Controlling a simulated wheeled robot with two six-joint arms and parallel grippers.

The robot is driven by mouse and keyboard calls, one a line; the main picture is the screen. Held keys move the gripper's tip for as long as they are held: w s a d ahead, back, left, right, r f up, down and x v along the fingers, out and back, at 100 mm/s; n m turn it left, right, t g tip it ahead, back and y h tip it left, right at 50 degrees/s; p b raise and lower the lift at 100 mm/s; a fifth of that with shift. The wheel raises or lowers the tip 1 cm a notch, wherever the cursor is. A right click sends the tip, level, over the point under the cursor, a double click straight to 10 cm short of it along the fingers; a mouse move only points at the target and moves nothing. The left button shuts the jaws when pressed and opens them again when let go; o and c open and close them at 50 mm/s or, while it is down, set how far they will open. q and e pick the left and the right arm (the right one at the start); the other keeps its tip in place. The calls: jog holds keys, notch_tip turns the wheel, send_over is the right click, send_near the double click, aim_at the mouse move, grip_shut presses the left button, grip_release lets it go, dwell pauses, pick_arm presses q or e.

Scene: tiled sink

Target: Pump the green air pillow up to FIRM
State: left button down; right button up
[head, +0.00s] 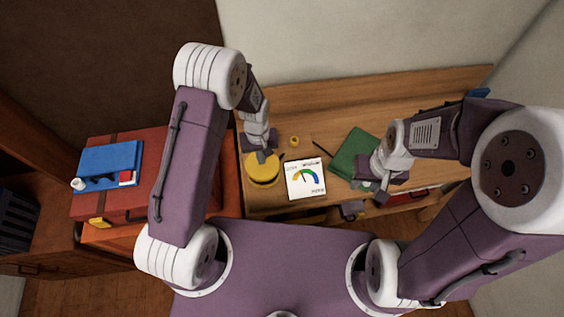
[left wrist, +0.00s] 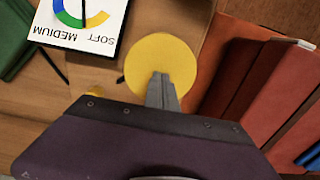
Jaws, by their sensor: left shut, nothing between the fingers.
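The green air pillow (head: 352,152) lies on the wooden table, right of the gauge card; its edge shows in the left wrist view (left wrist: 14,40). The yellow round pump (head: 262,176) stands left of the card and also shows in the left wrist view (left wrist: 160,62). My left gripper (head: 262,157) is shut and empty, its tips over the yellow disc (left wrist: 160,80); whether they touch cannot be told. The gauge card (head: 305,190) has a coloured arc, with its needle near the middle. My right gripper (head: 381,196) is at the pillow's near right side; its jaws are unclear.
A small yellow piece (head: 294,141) sits behind the card. A dark thin stick or tube (head: 322,149) lies by the pillow. A red case with a blue tray (head: 112,160) stands at the left.

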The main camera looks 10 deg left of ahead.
pick_arm(q)
jog(key=shift+f+b, duration=1.5)
jog(key=shift+f, duration=0.5)
jog(key=shift+f+b, duration=0.45)
jog(key=shift+f, duration=0.1)
notch_tip(320, 180, up, 5)
jog(key=p, duration=0.4)
jog(key=shift+r+p, duration=0.15)
jog(key=shift+p, duration=0.15)
jog(key=shift+f, duration=0.2)
